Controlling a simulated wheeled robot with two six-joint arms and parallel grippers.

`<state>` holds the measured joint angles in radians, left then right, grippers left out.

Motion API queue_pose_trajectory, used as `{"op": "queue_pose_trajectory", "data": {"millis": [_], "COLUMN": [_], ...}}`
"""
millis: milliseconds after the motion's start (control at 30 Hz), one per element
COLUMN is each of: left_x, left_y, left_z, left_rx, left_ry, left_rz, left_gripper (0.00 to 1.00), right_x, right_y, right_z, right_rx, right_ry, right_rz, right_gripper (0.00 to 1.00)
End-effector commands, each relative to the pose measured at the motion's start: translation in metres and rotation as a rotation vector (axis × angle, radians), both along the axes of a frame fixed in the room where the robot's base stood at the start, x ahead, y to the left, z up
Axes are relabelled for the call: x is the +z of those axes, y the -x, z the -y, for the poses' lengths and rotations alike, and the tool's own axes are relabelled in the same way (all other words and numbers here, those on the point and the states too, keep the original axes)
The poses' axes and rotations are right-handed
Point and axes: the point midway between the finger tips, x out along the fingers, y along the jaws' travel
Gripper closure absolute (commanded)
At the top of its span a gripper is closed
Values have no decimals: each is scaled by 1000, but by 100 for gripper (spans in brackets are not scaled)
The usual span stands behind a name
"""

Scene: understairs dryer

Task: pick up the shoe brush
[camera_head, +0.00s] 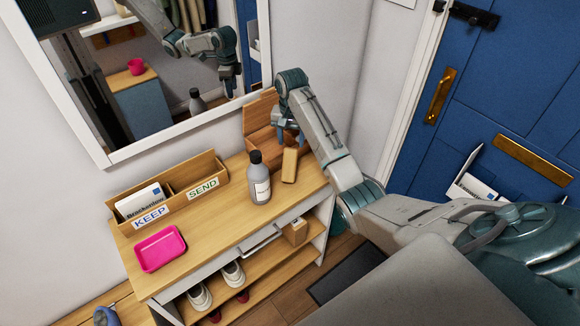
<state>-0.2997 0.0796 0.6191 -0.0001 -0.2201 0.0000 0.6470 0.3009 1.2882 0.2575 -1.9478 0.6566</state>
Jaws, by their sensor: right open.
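A tan block-shaped object (290,165), which looks like the shoe brush, stands upright on the wooden console top, right of the grey bottle. Its bristles cannot be made out. My right gripper (289,137) points down just above the top of it, with its jaws open. I cannot tell whether the fingers touch it or reach around it. The arm covers part of the space behind. My left gripper is not in view.
A grey bottle (257,178) stands close to the left of the block. An open wooden box (261,136) is behind it. A KEEP/SEND letter tray (206,172) and a pink tray (161,249) are further left. Shoes (199,297) and another tan block (295,232) are below.

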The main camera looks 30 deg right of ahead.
Motion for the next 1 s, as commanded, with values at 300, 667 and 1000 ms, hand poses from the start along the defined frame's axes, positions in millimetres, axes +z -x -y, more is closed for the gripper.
{"op": "queue_pose_trajectory", "data": {"millis": [300, 667, 1000], "left_x": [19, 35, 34], "left_y": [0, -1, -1], "left_z": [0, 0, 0], "left_rx": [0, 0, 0], "left_ry": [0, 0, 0], "left_rz": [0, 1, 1], "left_gripper": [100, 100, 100], "right_x": [-25, -68, -69], "right_y": [0, -2, -2], "right_z": [0, -1, 0], "right_rx": [1, 2, 2], "right_ry": [-1, 1, 1], "right_rz": [-4, 1, 2], "right_gripper": [53, 53, 80]}}
